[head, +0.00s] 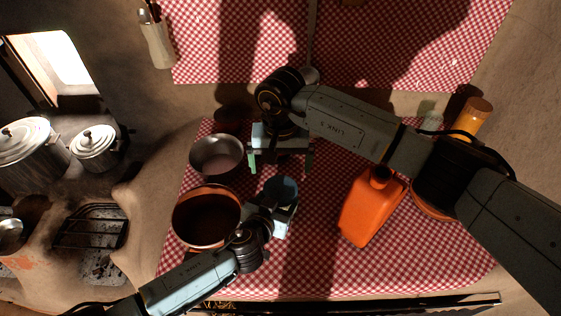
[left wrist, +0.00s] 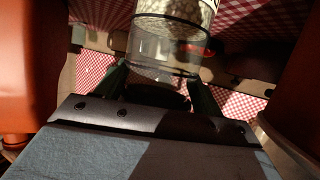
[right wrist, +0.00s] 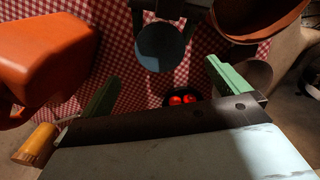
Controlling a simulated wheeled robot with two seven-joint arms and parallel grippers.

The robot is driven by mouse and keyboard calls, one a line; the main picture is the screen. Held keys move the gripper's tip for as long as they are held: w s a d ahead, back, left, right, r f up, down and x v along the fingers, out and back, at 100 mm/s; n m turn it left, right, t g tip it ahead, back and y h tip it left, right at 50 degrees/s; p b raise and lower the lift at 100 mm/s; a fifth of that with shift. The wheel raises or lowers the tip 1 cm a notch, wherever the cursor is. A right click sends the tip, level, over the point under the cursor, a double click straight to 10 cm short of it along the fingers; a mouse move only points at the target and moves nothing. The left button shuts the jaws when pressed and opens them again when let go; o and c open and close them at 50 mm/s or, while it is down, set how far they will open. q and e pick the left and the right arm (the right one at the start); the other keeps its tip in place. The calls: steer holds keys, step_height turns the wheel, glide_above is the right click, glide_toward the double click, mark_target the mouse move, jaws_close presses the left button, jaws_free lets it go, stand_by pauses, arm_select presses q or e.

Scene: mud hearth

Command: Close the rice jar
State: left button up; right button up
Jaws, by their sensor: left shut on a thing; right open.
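The rice jar (head: 281,187) stands on the checked cloth, seen from above with a round bluish top. In the left wrist view the jar (left wrist: 170,45) is clear glass with pale rice in it. My left gripper (head: 284,212) is shut on the jar, with its fingers (left wrist: 160,88) on either side. My right gripper (head: 280,158) is open and empty, above and behind the jar. The right wrist view shows the open fingers (right wrist: 160,90) and the jar (right wrist: 162,45) beyond them. I cannot make out a separate lid, nor tell whether the jar's top is covered.
A metal bowl (head: 218,155) and a brown clay pot (head: 207,218) stand left of the jar. An orange jug (head: 369,210) stands to the right. A dark dish with red items (right wrist: 181,99) lies near the right gripper. Bare cloth (head: 330,245) shows between jar and jug.

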mark_target(280, 188)
steer(key=shift+f, duration=4)
steer(key=c, duration=1.1)
steer(key=m, duration=0.4)
steer(key=shift+m, duration=0.3)
steer(key=m, duration=0.5)
steer(key=o, duration=1.1)
